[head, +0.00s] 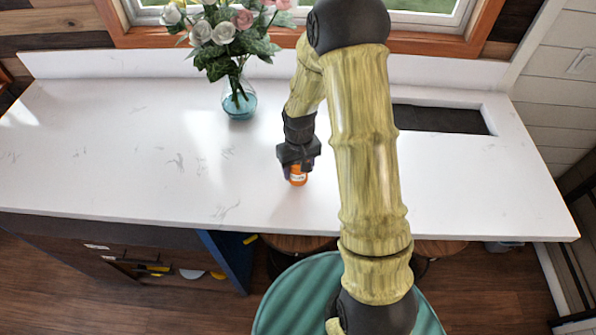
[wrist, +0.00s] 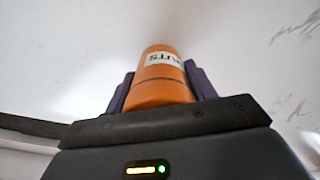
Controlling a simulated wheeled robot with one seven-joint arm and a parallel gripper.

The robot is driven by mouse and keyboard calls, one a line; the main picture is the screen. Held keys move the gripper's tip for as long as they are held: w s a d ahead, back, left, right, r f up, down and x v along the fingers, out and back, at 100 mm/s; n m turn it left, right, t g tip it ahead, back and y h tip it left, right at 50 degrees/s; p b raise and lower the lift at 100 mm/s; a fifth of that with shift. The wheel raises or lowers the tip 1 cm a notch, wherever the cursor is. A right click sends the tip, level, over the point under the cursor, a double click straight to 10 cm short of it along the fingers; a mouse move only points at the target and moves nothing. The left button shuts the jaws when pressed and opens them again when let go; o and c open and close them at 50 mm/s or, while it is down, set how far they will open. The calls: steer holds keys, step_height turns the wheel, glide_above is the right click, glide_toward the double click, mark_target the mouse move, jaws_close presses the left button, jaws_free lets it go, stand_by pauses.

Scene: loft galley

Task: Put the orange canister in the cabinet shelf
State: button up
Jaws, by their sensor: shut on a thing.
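The orange canister (head: 298,175) is at my gripper (head: 297,165), over the white counter near its front edge. In the wrist view, the canister (wrist: 161,78) has a white label with dark letters, partly reading "UTS", and sits between the two purple-grey fingers of my gripper (wrist: 162,90). My gripper is shut on it. I cannot tell whether the canister's base touches the counter. I cannot make out a cabinet shelf for certain; below the counter at the lower left is a dark open unit (head: 225,262) with a blue side panel.
A glass vase (head: 239,103) of flowers stands at the back of the counter (head: 130,150). A dark sink recess (head: 440,119) lies at the right behind my arm. Stools stand under the front edge. The left half of the counter is clear.

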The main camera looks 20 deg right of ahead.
steer(key=shift+w+f, duration=0.1)
steer(key=shift+f, duration=1.1)
steer(key=shift+f, duration=0.2)
steer(key=o, duration=1.1)
steer(key=shift+r, duration=0.1)
step_height(320, 180, up, 12)
steer(key=b, duration=0.3)
steer(key=shift+r, duration=0.1)
steer(key=shift+w, duration=0.1)
